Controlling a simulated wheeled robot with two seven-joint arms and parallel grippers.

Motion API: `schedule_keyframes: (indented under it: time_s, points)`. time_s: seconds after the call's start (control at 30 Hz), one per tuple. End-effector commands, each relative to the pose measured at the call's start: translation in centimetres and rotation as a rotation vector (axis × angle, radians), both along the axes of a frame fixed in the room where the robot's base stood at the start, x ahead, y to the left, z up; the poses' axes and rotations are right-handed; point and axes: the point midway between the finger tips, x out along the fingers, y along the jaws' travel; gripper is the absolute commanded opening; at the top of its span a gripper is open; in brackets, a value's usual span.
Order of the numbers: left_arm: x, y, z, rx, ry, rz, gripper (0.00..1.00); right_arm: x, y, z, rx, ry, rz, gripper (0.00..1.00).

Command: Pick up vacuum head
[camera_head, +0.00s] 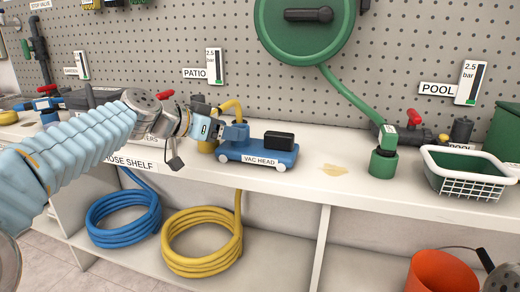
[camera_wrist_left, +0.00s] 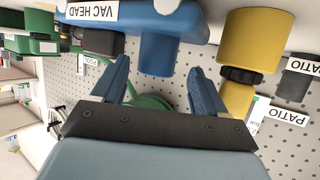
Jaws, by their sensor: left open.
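The vacuum head (camera_head: 258,154) is a blue wheeled body with a black block on top and a VAC HEAD label, standing on the white shelf. In the left wrist view, the vacuum head (camera_wrist_left: 165,50) shows upside down at the top, its blue stub lying between my finger lines. My left gripper (camera_head: 236,131) is open at the left end of the vacuum head. In the left wrist view, both fingers of my left gripper (camera_wrist_left: 160,70) are spread and hold nothing; contact with the stub cannot be told. My right gripper does not show.
A yellow fitting (camera_wrist_left: 250,42) stands close beside the gripper. A green fitting (camera_head: 384,158) and a white basket (camera_head: 470,183) stand to the right. Blue (camera_head: 124,222) and yellow (camera_head: 202,243) hoses lie below. The shelf right of the vacuum head is mostly clear.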

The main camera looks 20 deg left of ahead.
Motion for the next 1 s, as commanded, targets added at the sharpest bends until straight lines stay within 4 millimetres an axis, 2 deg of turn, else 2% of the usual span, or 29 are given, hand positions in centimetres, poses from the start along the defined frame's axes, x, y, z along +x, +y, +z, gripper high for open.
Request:
schedule_keyframes:
  time_s: [0.33, 0.63, 1.0]
  points:
    - [3.6, -2.7, -1.6, -0.001, 0.002, -0.001, 0.73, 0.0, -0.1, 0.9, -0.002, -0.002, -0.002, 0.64]
    - [4.0, -2.9, -1.9, 0.000, -0.001, 0.001, 0.72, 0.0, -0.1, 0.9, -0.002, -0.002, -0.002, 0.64]
    - [4.0, -2.9, -1.9, 0.000, 0.000, 0.000, 0.15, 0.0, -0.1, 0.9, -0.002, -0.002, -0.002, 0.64]
